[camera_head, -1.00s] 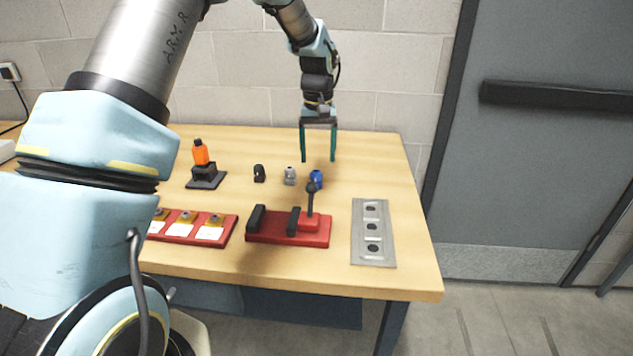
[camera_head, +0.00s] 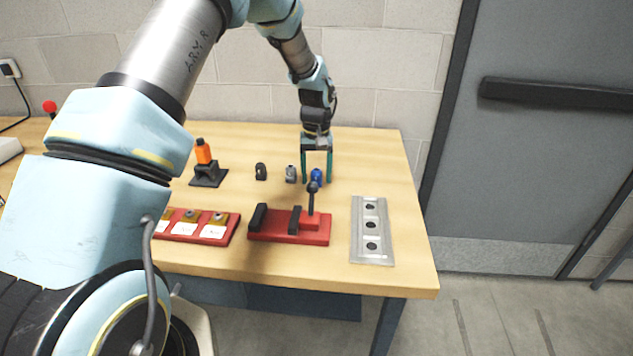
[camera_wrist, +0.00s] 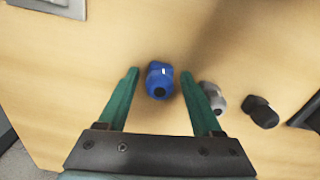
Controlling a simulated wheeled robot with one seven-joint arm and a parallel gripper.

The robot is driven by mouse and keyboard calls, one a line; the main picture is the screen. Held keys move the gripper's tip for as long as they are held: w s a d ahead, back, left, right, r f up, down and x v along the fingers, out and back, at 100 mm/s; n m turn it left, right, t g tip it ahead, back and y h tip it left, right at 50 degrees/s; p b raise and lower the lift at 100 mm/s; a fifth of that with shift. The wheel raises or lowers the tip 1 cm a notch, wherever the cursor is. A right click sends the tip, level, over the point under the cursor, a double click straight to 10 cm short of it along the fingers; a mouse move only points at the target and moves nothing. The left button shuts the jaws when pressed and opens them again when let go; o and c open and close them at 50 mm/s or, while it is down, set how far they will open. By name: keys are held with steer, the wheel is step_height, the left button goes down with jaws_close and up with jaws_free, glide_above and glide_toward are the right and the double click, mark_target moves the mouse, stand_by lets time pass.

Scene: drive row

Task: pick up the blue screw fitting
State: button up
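The blue screw fitting (camera_head: 316,175) stands on the wooden table, behind the red clamp fixture's lever. In the wrist view the blue fitting (camera_wrist: 159,80) lies between the tips of my two green fingers, with a gap on each side. My gripper (camera_head: 317,180) is open and low over the table, its fingers on either side of the fitting. In the wrist view my gripper (camera_wrist: 160,82) shows no contact with the fitting. The fitting's lower front is partly hidden by the lever in the head view.
A grey fitting (camera_head: 291,174) stands just left of the blue one, close to a finger. A black fitting (camera_head: 261,172) is further left. The red clamp fixture (camera_head: 290,228) with its upright lever is in front. A metal plate with holes (camera_head: 372,231) lies at right.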

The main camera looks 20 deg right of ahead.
jaws_close()
stand_by(0.3)
